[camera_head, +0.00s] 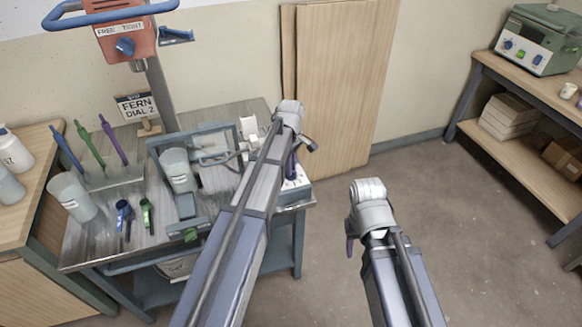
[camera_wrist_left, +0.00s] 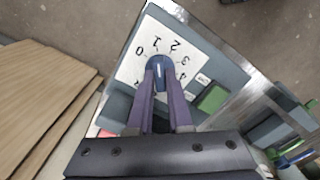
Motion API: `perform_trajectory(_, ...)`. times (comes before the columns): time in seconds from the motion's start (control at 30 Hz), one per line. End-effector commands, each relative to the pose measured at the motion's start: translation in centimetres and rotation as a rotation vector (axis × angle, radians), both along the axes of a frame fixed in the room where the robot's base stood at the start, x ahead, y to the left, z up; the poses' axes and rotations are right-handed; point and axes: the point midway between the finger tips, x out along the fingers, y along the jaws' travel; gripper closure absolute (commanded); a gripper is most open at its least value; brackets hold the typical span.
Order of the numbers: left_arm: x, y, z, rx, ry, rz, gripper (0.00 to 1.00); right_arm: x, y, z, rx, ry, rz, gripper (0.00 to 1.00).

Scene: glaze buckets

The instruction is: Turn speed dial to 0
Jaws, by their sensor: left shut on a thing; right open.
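The speed dial is a dark blue knob (camera_wrist_left: 160,67) on a white plate with numbers from 0 up around it, in the left wrist view. A white mark on the knob points roughly towards the 1. My left gripper (camera_wrist_left: 160,84) has its two purple fingers shut on the knob's sides. In the head view my left gripper (camera_head: 292,166) reaches down at the table's right end beside the white plate (camera_head: 299,180); my arm hides the knob there. My right gripper (camera_head: 350,248) is open and empty over the floor, mostly hidden by its wrist.
An orange mixer head (camera_head: 127,38) with a FREE/TIGHT label and a "FERN DIAL 2" sign (camera_head: 137,106) stand at the back left. Buckets (camera_head: 178,170), clips (camera_head: 147,213) and upright coloured tools (camera_head: 113,140) crowd the table. Wooden boards (camera_head: 345,90) lean behind. The floor at right is clear.

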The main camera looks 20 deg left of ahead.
Motion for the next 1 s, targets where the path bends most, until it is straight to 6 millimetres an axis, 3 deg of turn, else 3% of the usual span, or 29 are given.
perform_trajectory(0.6, -0.02, 0.02, 0.00, 0.000, 0.000, 0.542, 1.00, 0.00, 0.00, 0.00, 0.000, 0.000, 0.000, 0.50)
perform_trajectory(1.0, -0.02, 0.02, 0.00, 0.000, 0.000, 0.725, 1.00, 0.00, 0.00, 0.00, 0.000, 0.000, 0.000, 0.50)
